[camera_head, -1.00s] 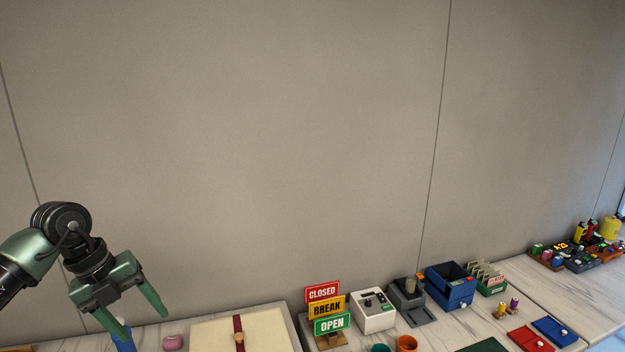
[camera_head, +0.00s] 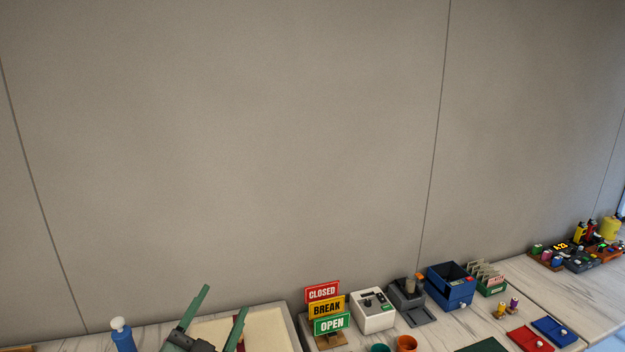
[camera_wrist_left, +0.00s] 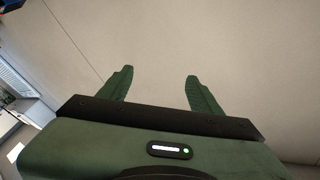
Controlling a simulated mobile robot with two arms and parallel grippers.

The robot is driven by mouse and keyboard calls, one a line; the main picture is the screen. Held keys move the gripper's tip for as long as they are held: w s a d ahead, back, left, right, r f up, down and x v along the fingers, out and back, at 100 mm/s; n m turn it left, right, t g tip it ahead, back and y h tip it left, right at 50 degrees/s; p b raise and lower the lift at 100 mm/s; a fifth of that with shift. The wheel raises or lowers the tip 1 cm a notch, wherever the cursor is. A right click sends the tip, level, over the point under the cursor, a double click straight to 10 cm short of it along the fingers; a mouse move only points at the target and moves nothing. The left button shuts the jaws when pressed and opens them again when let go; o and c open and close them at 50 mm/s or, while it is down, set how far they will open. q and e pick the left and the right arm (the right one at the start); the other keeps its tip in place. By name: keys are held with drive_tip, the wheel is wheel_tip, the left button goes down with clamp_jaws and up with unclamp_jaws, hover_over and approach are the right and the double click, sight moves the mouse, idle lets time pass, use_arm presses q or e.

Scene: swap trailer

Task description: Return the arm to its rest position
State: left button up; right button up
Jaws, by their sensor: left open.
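My left gripper (camera_head: 222,312) is at the bottom of the head view, in front of a cream board (camera_head: 268,328) on the counter. Its two green fingers point up and are spread apart with nothing between them. In the left wrist view the open fingers (camera_wrist_left: 158,88) stand against the bare wall. The rest of the left arm is below the head view's edge. My right gripper does not show.
A blue bottle with a white top (camera_head: 122,335) stands left of the gripper. To the right are stacked CLOSED, BREAK and OPEN signs (camera_head: 327,308), a white box (camera_head: 373,311) and blue bins (camera_head: 450,287). The wall above is clear.

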use_arm(q)
drive_tip(key=s+a+f+n+g+y, duration=0.3)
drive_tip(key=s+f+g, duration=0.15)
drive_tip(key=f, duration=0.35)
drive_tip(key=s+a+f+n+g+y, duration=0.2)
drive_tip(key=s+a+f+n+g, duration=0.1)
drive_tip(key=s+f, duration=0.4)
drive_tip(key=s+d+f+g+h, duration=0.1)
drive_tip(key=s+f+g, duration=0.4)
drive_tip(key=s, duration=0.4)
drive_tip(key=s+d+f+g, duration=0.1)
drive_tip(key=s+f+g, duration=0.2)
drive_tip(key=s+f, duration=0.4)
drive_tip(key=s+f+g+b, duration=0.1)
drive_tip(key=s+f+b, duration=0.15)
drive_tip(key=f, duration=1.35)
drive_tip(key=s+f+g+b, duration=0.1)
drive_tip(key=s+f+b, duration=0.15)
drive_tip(key=f, duration=1.25)
drive_tip(key=s+a+f+b, duration=0.1)
drive_tip(key=s+f+b, duration=0.1)
drive_tip(key=s+f, duration=0.5)
drive_tip(key=s+a+f+g+b, duration=0.1)
drive_tip(key=s+f+b, duration=0.2)
drive_tip(key=s+f, duration=0.4)
wheel_tip(320, 180, down, 6)
drive_tip(key=shift+s+a+f, duration=0.2)
drive_tip(key=shift+s, duration=0.15)
